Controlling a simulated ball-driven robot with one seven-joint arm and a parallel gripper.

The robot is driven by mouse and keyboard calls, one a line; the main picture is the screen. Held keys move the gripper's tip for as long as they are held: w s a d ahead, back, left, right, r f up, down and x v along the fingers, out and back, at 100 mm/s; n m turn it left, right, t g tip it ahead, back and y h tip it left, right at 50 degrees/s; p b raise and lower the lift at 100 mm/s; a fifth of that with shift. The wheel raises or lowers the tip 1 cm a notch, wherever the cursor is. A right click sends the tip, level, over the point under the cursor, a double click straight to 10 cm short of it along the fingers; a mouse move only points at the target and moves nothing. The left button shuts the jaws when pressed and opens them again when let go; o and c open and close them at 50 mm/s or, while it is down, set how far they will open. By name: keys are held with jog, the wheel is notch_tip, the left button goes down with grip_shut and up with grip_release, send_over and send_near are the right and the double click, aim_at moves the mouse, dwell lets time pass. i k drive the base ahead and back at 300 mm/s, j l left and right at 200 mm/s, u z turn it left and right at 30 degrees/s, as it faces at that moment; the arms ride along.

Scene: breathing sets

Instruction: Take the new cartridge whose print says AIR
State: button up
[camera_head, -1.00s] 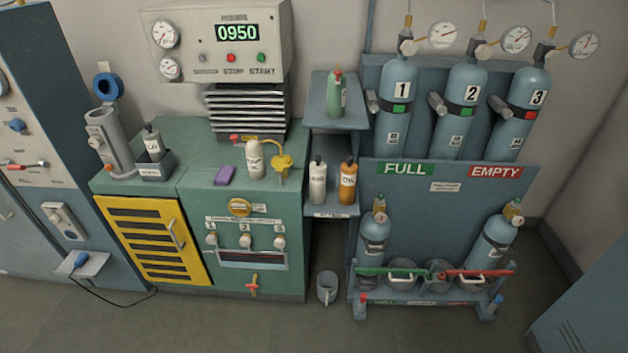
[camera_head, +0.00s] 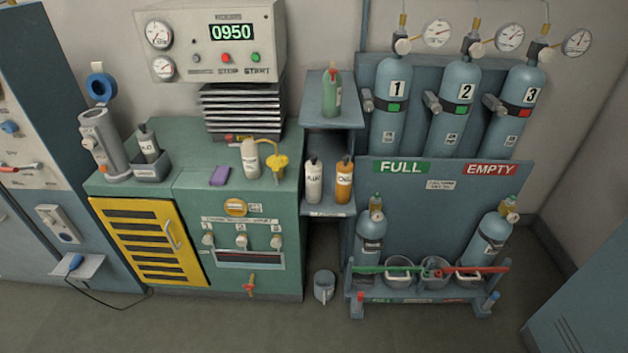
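I cannot make out the print AIR on anything. A grey cartridge-like bottle (camera_head: 149,147) stands in a small dark bin on the left of the green cabinet top; its label is unclear. A cream bottle (camera_head: 250,160) stands by a yellow fitting (camera_head: 278,165). A white bottle (camera_head: 314,183) and an orange bottle (camera_head: 344,184) stand side by side on the lower shelf, their labels blurred. A green bottle (camera_head: 332,92) stands on the upper shelf. My gripper is not in view.
The green cabinet (camera_head: 200,130) has a yellow louvred door (camera_head: 150,245). Blue gas cylinders stand at the right, above and in a rack marked FULL and EMPTY. A metal mug (camera_head: 324,286) stands on the floor. The floor in front is mostly clear.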

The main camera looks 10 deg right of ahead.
aim_at(313, 167)
jog(key=i+z, duration=0.2)
jog(key=i, duration=0.65)
jog(key=i+j+z, duration=0.25)
jog(key=i, duration=0.6)
jog(key=l, duration=0.1)
